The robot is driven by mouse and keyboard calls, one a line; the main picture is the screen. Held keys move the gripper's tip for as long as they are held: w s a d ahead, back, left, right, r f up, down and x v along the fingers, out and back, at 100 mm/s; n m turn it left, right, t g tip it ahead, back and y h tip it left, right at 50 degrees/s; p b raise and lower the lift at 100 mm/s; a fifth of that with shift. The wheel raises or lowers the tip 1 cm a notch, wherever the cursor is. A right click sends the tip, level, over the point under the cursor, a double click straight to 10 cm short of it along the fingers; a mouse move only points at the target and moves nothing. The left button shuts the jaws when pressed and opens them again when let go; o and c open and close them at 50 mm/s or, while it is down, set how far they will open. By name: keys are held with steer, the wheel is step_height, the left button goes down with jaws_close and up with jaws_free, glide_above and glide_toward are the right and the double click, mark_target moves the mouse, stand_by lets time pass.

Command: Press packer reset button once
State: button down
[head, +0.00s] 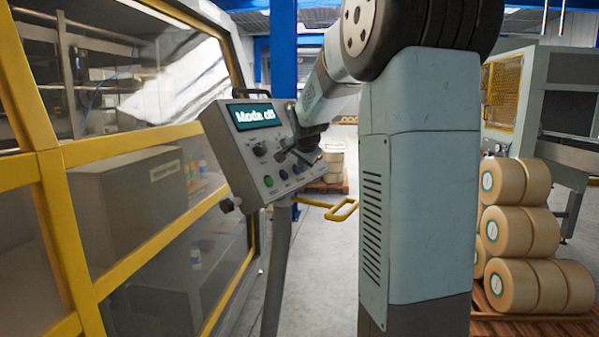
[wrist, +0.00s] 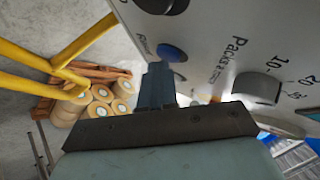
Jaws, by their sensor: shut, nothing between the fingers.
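The packer's control panel (head: 245,150) stands on a post left of my arm, with a screen reading "Mode off". In the wrist view a blue round button (wrist: 171,52) sits on the panel face, with a small label beside it that is hard to read. My gripper (wrist: 160,70) is shut and empty, its fingertips just below the blue button in the picture. I cannot tell whether they touch the panel. In the head view my gripper (head: 283,155) is in front of the panel's right part and hides some controls there.
A knob (wrist: 256,88) marked 10 and 20 and a dark control (wrist: 160,4) are near the fingertips. A green button (head: 268,181) is low on the panel. Stacked rolls (head: 520,235) stand on a pallet at right.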

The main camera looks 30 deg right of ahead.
steer(key=shift+s+d+r, duration=0.35)
steer(key=shift+s+r, duration=0.05)
steer(key=shift+s, duration=0.15)
steer(key=s+d+r, duration=0.2)
steer(key=s, duration=0.1)
steer(key=shift+s+d+r, duration=0.2)
steer(key=shift+s, duration=0.1)
stand_by(0.4)
stand_by(0.7)
steer(key=s+a+n+g+y, duration=0.15)
steer(key=s+a+n, duration=0.45)
steer(key=s+a, duration=0.7)
steer(key=s+a+f+n+y, duration=0.1)
steer(key=s+a+f+n, duration=0.2)
steer(key=s, duration=0.6)
steer(key=s+a+f+n+g, duration=0.1)
steer(key=s+a+f+n, duration=0.3)
steer(key=s, duration=0.6)
steer(key=shift+s+a+f+n+y, duration=0.3)
steer(key=shift+a+f, duration=0.2)
steer(key=shift+f, duration=0.2)
